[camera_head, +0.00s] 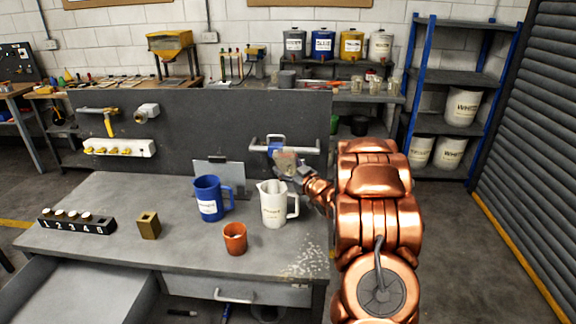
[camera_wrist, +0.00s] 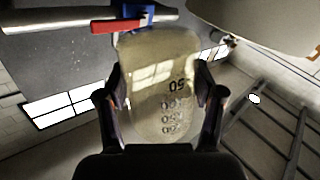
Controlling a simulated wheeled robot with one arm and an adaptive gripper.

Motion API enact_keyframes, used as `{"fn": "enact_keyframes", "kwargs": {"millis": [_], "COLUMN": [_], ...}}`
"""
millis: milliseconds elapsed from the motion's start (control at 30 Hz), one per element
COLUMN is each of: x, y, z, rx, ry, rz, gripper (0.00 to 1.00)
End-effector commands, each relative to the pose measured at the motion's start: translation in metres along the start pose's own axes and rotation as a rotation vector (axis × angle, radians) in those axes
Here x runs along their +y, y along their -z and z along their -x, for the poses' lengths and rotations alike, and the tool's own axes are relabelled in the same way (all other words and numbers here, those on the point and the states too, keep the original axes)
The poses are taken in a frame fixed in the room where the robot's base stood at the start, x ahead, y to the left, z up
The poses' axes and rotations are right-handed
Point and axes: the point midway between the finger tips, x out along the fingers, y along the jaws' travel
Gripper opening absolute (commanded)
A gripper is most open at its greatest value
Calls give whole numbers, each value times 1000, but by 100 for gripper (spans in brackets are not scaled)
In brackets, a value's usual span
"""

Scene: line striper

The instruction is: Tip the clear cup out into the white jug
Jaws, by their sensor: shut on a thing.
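The clear cup (camera_head: 286,161) is held above and just behind the white jug (camera_head: 273,208), near its rim. My gripper (camera_head: 297,172) is shut on the cup. In the wrist view the cup (camera_wrist: 160,110) sits between the two fingers of my gripper (camera_wrist: 160,85), with its printed marks upside down and a beige tint through its wall. The cup looks tilted, but I cannot tell how far. The jug stands upright on the bench with its handle to the right. A pale rounded surface at the wrist view's top right looks like the jug (camera_wrist: 270,22). No stream shows.
A blue jug (camera_head: 208,200) and an orange cup (camera_head: 235,238) stand close left of and in front of the jug. A brass block (camera_head: 149,226) and a numbered rack (camera_head: 75,221) are further left. A back panel with a bar handle (camera_head: 308,146) is behind the cup.

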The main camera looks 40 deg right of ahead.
Motion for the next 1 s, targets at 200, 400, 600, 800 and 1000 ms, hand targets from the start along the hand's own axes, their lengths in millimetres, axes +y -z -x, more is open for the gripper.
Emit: {"fn": "enact_keyframes", "kwargs": {"millis": [200, 400, 600, 800, 1000], "x": [0, 3, 5, 7, 8], "y": [0, 11, 20, 28, 30], "z": [0, 0, 0, 0, 0], "rx": [0, -2, -7, -12, -15], "ry": [0, 0, -1, 0, 0], "rz": [0, -51, -124, -198, -244], "gripper": [25, 25, 25, 25, 25]}}
